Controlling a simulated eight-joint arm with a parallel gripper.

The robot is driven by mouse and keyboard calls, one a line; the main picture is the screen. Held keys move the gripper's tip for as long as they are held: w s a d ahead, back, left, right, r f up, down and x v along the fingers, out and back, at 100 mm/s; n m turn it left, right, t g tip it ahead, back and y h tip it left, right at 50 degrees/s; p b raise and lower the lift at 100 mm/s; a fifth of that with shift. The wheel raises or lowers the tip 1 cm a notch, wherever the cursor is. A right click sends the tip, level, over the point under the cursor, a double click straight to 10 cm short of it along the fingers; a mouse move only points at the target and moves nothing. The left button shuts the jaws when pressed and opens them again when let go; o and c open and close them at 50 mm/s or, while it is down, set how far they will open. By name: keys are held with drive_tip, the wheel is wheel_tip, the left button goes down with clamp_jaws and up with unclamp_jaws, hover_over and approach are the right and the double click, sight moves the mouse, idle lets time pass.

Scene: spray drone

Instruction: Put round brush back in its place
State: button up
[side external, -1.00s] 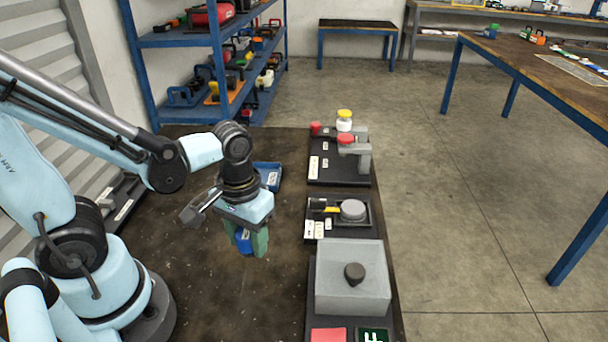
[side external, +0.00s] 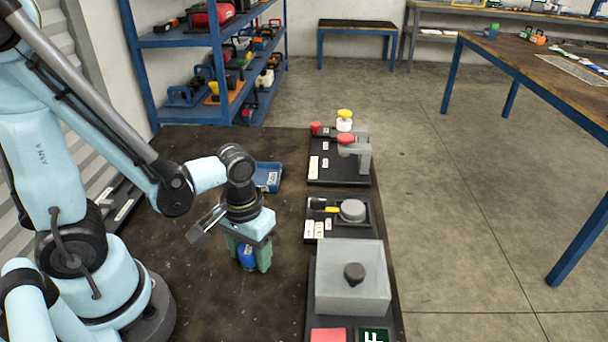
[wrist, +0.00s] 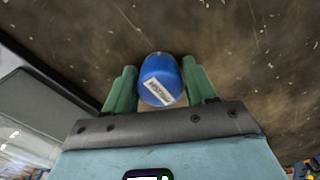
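My gripper (side external: 249,256) is over the dark bench (side external: 205,290), left of the row of trays. Its two green fingers are closed on either side of a blue, rounded piece with a white label. It fills the space between the fingers in the wrist view (wrist: 160,78). A tan part shows just below the blue; I see no bristles, so I cannot be sure this is the round brush. I cannot tell whether it touches the bench. A small black tray (side external: 311,237) at the bench's right side holds a yellow-and-dark tool (side external: 326,209) and a round grey piece (side external: 353,210).
A grey box with a dark knob (side external: 352,290) stands at the right front of the bench. A black base with a grey stand (side external: 365,155), red parts and a yellow-capped white bottle (side external: 344,120) is at the back. A blue tray (side external: 268,176) lies behind my gripper.

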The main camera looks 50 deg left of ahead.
drive_tip(key=shift+o, duration=1.2)
drive_tip(key=shift+r, duration=6.1)
drive_tip(key=w+a+r+m+t, duration=0.1)
drive_tip(key=w+a+m+t, duration=0.1)
drive_tip(key=w+m+t, duration=0.2)
drive_tip(key=w+t, duration=0.2)
drive_tip(key=t, duration=0.1)
drive_tip(key=shift+a+r, duration=0.25)
